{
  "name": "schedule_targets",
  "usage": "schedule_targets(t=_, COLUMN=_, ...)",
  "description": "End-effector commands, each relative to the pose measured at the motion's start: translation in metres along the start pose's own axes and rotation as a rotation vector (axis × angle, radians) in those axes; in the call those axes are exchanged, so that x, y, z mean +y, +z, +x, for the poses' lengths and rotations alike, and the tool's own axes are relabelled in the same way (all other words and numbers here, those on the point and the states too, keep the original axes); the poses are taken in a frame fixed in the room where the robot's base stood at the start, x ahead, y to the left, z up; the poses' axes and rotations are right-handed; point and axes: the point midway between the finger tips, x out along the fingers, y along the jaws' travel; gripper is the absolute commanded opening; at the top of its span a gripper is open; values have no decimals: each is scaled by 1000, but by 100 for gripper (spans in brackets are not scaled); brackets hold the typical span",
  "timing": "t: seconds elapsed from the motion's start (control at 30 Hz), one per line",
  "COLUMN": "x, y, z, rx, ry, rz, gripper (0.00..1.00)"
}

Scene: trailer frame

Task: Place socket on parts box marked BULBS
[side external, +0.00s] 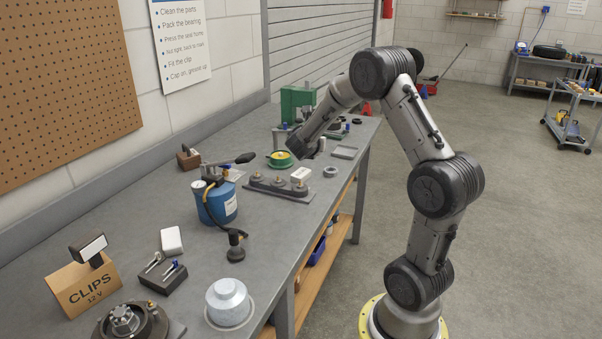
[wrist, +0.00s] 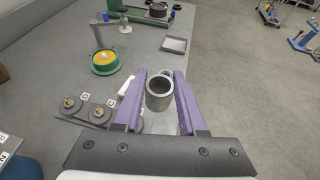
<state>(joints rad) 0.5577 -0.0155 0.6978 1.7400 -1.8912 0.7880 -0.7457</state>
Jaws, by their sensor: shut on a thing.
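In the wrist view my gripper (wrist: 160,88) has its purple fingers shut on a grey hollow cylinder, the socket (wrist: 159,101), its open end facing the camera. In the side view the dark end of my gripper (side external: 301,149) is over the far half of the bench; the fingers and socket cannot be made out there.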

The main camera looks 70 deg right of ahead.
Motion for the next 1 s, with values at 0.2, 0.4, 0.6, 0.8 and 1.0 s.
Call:
schedule_targets(t=0.2, x=12, y=-8, z=27, rx=-1, ry=-2, rz=2, gripper=0)
schedule_targets(t=0.4, x=33, y=-11, z=67, rx=-2, ry=-2, rz=2, gripper=0)
schedule_targets(t=0.6, x=51, y=-23, z=106, rx=1, ry=-1, rz=-1, gripper=0)
schedule_targets(t=0.8, x=63, y=-40, z=136, rx=-2, ry=0, rz=1, gripper=0)
schedule_targets(t=1.0, x=68, y=-46, z=146, rx=-3, ry=0, rz=3, gripper=0)
